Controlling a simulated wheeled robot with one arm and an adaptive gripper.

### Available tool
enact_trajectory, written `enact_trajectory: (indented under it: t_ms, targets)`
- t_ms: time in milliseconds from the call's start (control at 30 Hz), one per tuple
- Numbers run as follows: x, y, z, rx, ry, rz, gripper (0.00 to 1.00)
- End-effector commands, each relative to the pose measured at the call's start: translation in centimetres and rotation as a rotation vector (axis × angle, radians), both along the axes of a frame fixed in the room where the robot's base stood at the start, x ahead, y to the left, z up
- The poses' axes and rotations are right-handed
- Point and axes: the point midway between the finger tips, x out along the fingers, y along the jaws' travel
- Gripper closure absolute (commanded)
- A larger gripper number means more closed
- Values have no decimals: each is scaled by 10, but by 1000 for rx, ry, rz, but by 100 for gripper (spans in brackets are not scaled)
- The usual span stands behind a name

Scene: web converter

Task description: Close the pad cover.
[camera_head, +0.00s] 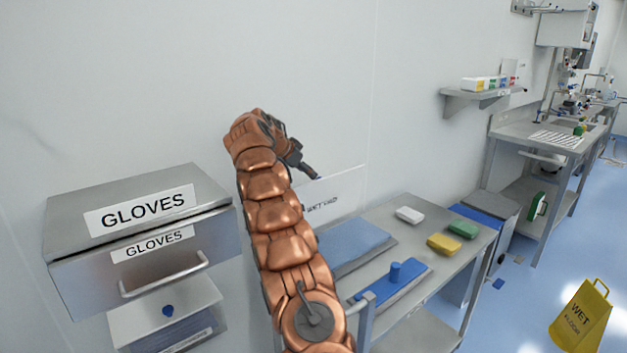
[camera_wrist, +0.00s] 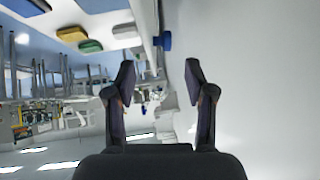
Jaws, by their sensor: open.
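A white upright panel with partly hidden dark lettering (camera_head: 345,192) stands behind a flat blue pad (camera_head: 352,240) on the steel table. It looks like the pad cover, raised; my arm hides its left part. My gripper (camera_head: 308,170) is above the panel's upper left edge in the head view, and I cannot tell whether it touches. In the wrist view my gripper (camera_wrist: 160,78) has its two fingers apart with nothing between them. A pale panel edge (camera_wrist: 145,22) and a small blue knob (camera_wrist: 163,41) show beyond the fingertips.
A blue plate with a knob (camera_head: 393,286) lies at the table's front. White (camera_head: 409,215), yellow (camera_head: 444,244) and green (camera_head: 463,229) blocks lie to the right. A steel gloves box (camera_head: 150,235) is at left. A yellow wet-floor sign (camera_head: 581,317) stands on the floor.

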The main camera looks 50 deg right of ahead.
Motion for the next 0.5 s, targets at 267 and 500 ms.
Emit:
enact_trajectory:
  t_ms: [267,500]
  targets:
    - [-3,-16,-8,-11,-23,-25,46]
    - [-6,-41,-34,-10,-22,-24,46]
